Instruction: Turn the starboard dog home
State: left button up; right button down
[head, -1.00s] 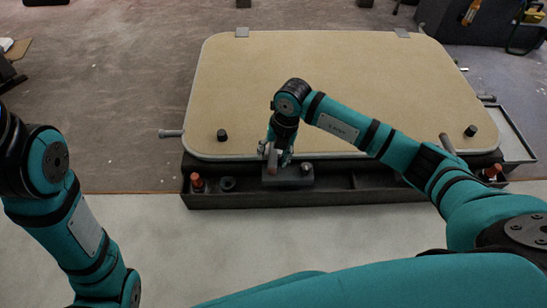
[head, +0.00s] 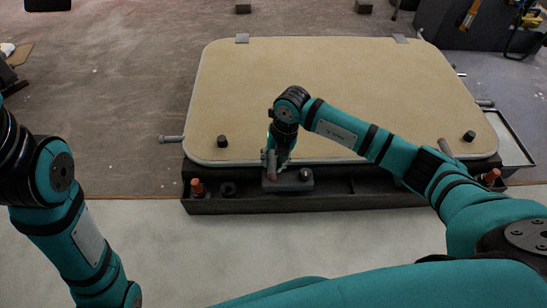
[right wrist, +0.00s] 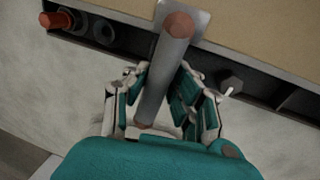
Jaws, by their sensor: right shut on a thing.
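My right gripper (head: 272,160) is at the near edge of a large tan hatch lid (head: 330,95), pointing down. It is shut on a grey bar handle (head: 271,166) with a reddish end. In the right wrist view the bar (right wrist: 166,75) lies between the fingers (right wrist: 160,105), with reddish faces at both ends. The fingers partly hide it. I cannot tell which is the starboard dog. My left gripper is out of view.
A dark tray (head: 345,202) runs along the lid's near side, with a red-topped peg (head: 197,187) at left and another (head: 491,176) at right. A dark block with a bolt (head: 305,175) sits under my right gripper. Pale floor in front is clear.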

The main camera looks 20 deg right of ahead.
jog(key=shift+a+r, duration=0.1)
jog(key=shift+w, duration=0.1)
jog(key=c, duration=1.1)
grip_release()
jog(key=shift+o, duration=0.2)
notch_tip(320, 180, up, 12)
jog(key=d, duration=0.2)
jog(key=shift+s+d, duration=0.2)
jog(key=shift+s, duration=0.15)
jog(key=shift+a, duration=0.1)
